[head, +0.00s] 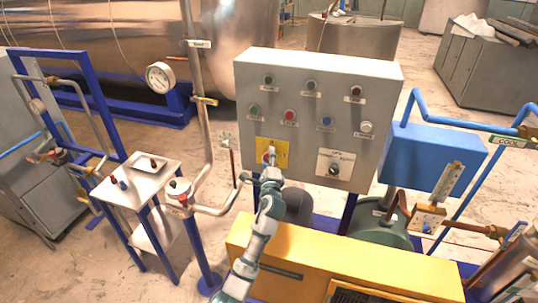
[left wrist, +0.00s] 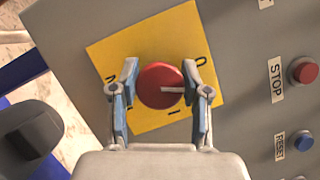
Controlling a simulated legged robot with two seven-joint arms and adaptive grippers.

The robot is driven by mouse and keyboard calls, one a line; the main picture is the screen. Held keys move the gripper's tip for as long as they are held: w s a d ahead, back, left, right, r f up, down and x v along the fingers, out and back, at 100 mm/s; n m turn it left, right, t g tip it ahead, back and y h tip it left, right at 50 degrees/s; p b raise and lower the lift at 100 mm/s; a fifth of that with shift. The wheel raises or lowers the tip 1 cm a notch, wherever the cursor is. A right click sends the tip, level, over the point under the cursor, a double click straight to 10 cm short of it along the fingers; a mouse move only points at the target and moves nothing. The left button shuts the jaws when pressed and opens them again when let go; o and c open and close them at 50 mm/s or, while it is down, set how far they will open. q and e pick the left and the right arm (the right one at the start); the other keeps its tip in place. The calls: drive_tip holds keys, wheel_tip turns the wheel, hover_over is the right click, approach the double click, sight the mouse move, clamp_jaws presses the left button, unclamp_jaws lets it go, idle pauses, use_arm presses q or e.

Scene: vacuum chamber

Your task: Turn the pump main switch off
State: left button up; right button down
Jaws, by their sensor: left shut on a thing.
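The pump main switch (left wrist: 160,85) is a round red knob with a pale pointer line, on a yellow plate (left wrist: 112,38) of the grey control panel. In the left wrist view the plate looks tilted, and the pointer line runs sideways to the right. In the head view the yellow plate (head: 283,148) is on the panel's lower left, and my gripper partly hides the knob. My left gripper (left wrist: 161,90) is shut on the red knob, one finger on each side. My right gripper is not in view.
The grey panel (head: 320,75) carries several coloured buttons and a black rotary switch (head: 335,168) right of the yellow plate. A red STOP button (left wrist: 304,70) and a blue button (left wrist: 304,140) are near my gripper. A yellow housing (head: 340,268) stands below the panel.

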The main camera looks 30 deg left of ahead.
use_arm(q)
drive_tip(key=n+g+p, duration=0.1)
drive_tip(key=n+p, duration=0.1)
drive_tip(key=n, duration=0.1)
drive_tip(key=shift+f+n+g, duration=0.1)
drive_tip(key=shift+n+g, duration=0.2)
drive_tip(key=shift+f+n+p, duration=0.15)
drive_tip(key=shift+n+p, duration=0.35)
drive_tip(key=shift+p, duration=0.05)
drive_tip(key=shift+f+h, duration=0.1)
drive_tip(key=shift+h, duration=0.2)
drive_tip(key=o, duration=1.1)
drive_tip(key=shift+a, duration=0.1)
drive_tip(key=v, duration=1.2)
drive_tip(key=shift+w, duration=0.1)
